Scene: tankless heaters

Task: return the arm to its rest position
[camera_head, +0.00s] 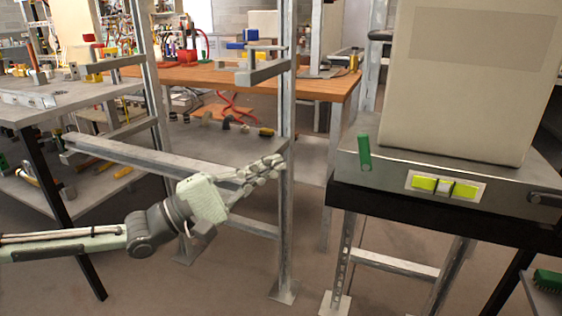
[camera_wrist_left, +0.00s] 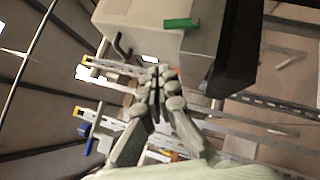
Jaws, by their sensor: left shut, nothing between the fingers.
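My left arm comes in from the left in the head view. Its gripper (camera_head: 268,166) is shut and empty, in front of a grey metal upright post. It points up and to the right, apart from the bench on the right. In the left wrist view the same gripper (camera_wrist_left: 160,78) shows with its fingers together and nothing between them. My right gripper is not in either view.
A large beige box (camera_head: 470,80) stands on a dark-edged bench (camera_head: 350,200) at the right, with a green object (camera_head: 364,153) and a yellow-green level (camera_head: 445,186). A grey metal frame (camera_head: 287,210) stands close by the gripper. A wooden workbench (camera_head: 210,78) is behind. A grey table (camera_head: 50,110) is left.

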